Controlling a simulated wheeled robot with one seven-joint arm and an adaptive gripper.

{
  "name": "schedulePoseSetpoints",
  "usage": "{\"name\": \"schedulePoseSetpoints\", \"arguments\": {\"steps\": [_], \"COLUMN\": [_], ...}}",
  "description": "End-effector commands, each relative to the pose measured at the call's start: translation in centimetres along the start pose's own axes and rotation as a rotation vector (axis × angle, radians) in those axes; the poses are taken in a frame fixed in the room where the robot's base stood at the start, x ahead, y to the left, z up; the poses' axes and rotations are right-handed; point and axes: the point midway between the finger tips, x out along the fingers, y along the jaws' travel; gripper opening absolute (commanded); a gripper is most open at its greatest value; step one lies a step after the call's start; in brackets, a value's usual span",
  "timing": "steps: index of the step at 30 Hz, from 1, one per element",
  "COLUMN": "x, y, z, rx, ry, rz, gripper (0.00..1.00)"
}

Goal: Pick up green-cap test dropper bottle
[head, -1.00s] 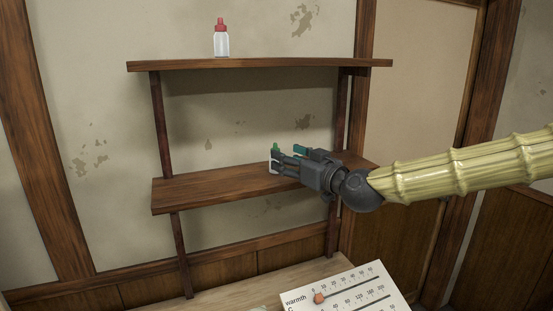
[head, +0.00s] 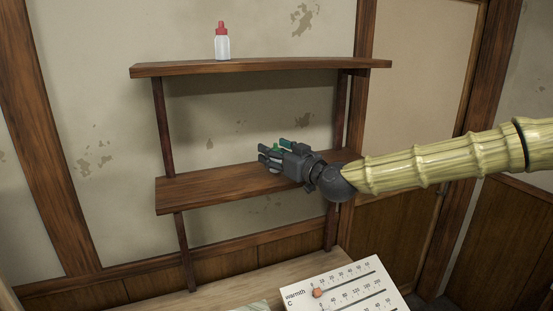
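The green-cap dropper bottle (head: 274,149) stands on the lower wooden shelf (head: 205,191). Only a bit of its green cap and a sliver of its pale body show. The rest is hidden by my gripper (head: 274,151), which reaches in from the right just above the shelf board. Its dark fingers with teal pads are spread apart, and the bottle is between or right beside them. I cannot tell whether any finger touches the bottle.
A red-cap dropper bottle (head: 222,43) stands on the upper shelf (head: 300,66). A white slider panel (head: 345,290) marked "warmth" lies on the wooden counter (head: 215,291) below. The left part of the lower shelf is clear.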

Motion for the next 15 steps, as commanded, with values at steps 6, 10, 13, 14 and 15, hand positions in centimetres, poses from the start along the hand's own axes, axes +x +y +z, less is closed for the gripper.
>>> {"name": "schedulePoseSetpoints", "arguments": {"steps": [6, 10, 13, 14, 15], "x": [-0.02, -0.05, -0.06, -0.06, -0.06], "y": [0.01, 0.04, 0.06, 0.06, 0.06], "z": [0.03, 0.03, 0.04, 0.03, 0.02], "rx": [0.000, 0.000, 0.000, 0.000, 0.000], "ry": [0.000, 0.000, 0.000, 0.000, 0.000], "rz": [0.000, 0.001, 0.001, 0.001, 0.001], "gripper": [0.44, 0.20, 0.17, 0.17, 0.17]}}
